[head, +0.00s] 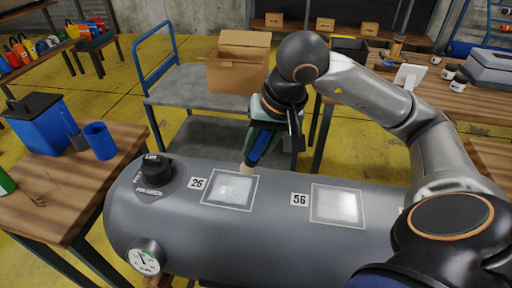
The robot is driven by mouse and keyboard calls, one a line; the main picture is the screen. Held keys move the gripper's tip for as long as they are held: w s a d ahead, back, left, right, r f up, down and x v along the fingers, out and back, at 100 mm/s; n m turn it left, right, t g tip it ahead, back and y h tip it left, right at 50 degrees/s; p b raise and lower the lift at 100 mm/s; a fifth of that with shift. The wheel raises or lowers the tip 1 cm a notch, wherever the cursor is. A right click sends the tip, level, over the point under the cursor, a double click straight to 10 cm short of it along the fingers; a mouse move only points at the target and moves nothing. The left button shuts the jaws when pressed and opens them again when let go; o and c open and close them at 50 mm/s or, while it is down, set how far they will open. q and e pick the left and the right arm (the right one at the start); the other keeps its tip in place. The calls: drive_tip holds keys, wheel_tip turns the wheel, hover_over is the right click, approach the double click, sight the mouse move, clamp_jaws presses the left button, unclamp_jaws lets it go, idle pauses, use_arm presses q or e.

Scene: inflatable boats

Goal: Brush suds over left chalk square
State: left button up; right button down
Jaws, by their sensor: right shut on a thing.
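A grey inflatable tube (275,238) lies across the front of the view. Its left chalk square (229,189), beside the label 26, has a whitish patch inside. Its right chalk square (338,205), beside the label 56, also has a whitish patch. My right gripper (262,143) is shut on a brush (247,168) with a pale tip. The tip is at the upper right edge of the left square; I cannot tell whether it touches the tube. My left gripper is not in view.
A black valve cap (155,171) and a pressure gauge (145,259) are at the tube's left end. A wooden table (55,190) at left holds a blue container (42,125) and a blue cup (100,141). A cart (185,88) with an open box (238,62) stands behind the tube.

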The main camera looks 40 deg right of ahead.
wheel_tip(320, 180, up, 2)
drive_tip(key=shift+r+p, duration=0.1)
drive_tip(key=shift+p, duration=0.45)
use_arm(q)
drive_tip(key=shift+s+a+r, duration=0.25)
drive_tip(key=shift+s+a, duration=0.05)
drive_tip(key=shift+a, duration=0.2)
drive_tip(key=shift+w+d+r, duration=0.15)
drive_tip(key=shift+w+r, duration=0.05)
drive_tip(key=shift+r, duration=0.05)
